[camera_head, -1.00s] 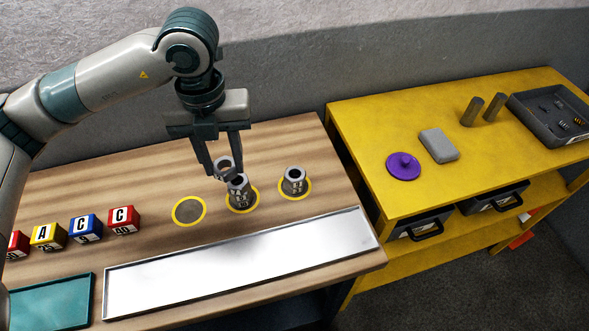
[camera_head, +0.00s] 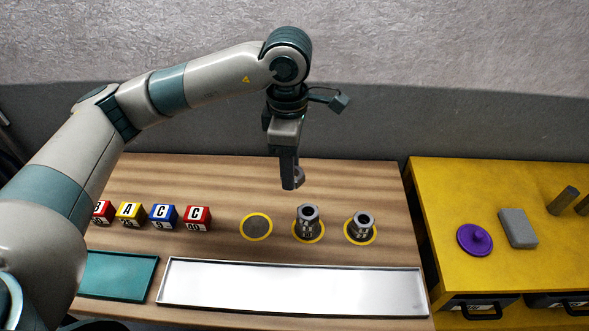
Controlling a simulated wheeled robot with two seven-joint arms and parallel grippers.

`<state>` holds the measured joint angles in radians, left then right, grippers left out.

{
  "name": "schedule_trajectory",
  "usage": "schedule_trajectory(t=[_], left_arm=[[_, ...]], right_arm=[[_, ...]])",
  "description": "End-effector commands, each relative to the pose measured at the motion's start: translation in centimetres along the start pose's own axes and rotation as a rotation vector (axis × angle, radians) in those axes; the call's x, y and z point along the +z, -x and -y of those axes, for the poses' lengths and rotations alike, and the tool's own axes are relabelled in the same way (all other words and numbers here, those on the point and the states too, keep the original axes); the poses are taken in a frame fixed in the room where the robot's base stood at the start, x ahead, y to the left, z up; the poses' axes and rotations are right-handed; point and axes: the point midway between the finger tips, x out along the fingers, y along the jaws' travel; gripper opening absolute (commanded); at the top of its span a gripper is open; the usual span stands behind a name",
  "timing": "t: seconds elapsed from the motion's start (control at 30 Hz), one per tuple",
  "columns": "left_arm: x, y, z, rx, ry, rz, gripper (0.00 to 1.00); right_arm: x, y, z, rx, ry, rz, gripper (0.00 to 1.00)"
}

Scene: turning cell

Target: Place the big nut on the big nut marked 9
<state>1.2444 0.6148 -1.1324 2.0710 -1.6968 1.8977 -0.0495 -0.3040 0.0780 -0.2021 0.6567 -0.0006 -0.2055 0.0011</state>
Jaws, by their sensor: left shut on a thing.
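My left gripper (camera_head: 292,184) points down above the wooden table, shut on a grey nut (camera_head: 299,177) that is partly hidden by the fingers. Below it, a stack of grey nuts (camera_head: 308,221) stands in the middle yellow ring. A lower stack or single grey nut (camera_head: 360,225) stands in the right yellow ring. The markings on these nuts are too small to read surely, so I cannot tell which is marked 9. The held nut is apart from the middle stack, slightly behind and above it. My right gripper is not in view.
The left yellow ring (camera_head: 257,227) is empty. Lettered blocks (camera_head: 163,217) stand in a row on the left. A silver tray (camera_head: 290,285) and a teal tray (camera_head: 120,275) lie in front. A yellow bench (camera_head: 450,205) at right holds a purple knobbed disc (camera_head: 475,239) and a grey block (camera_head: 518,228).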

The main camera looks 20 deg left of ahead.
Motion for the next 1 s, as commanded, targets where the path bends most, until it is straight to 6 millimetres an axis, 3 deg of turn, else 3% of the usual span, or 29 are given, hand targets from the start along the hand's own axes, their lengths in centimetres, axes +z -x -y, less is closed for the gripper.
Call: schedule_trajectory(t=[1.0], left_arm=[[-3.8,2.2,-3.9,-0.007,-1.489,-0.006,0.08]], right_arm=[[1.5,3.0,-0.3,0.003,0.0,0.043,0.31]])
